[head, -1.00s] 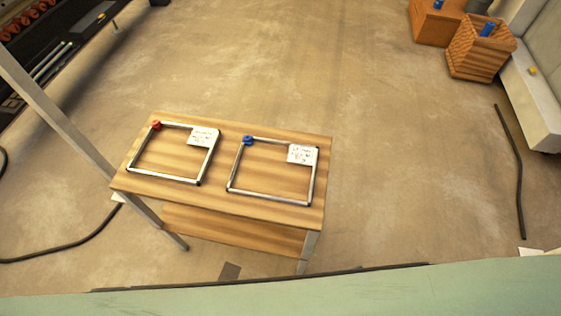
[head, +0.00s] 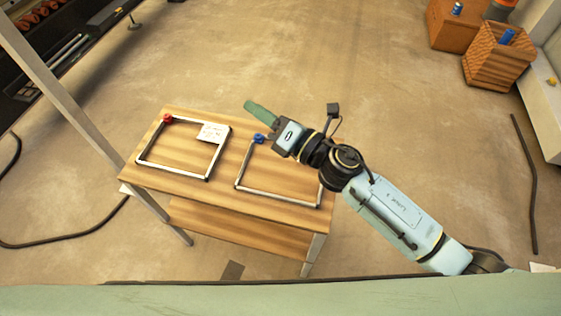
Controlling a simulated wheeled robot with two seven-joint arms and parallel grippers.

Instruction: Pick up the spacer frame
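Two square metal spacer frames lie flat on a small wooden table (head: 225,200). The left frame (head: 172,171) has a red piece (head: 168,118) at its upper left corner and a white label (head: 213,132) at its upper right. The right frame (head: 275,194) has a blue piece (head: 259,139) at its upper left corner; its upper right part is hidden behind my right arm. My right gripper (head: 261,111) is over the far edge of the table, above the blue piece in the picture. Its finger gap cannot be made out. My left gripper is not in view.
A grey post (head: 70,110) stands at the table's left side. Brown boxes (head: 497,62) holding blue items stand at the far right. Dark machinery (head: 50,60) is at the upper left. Black cables (head: 527,180) lie on the floor. The floor beyond the table is open.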

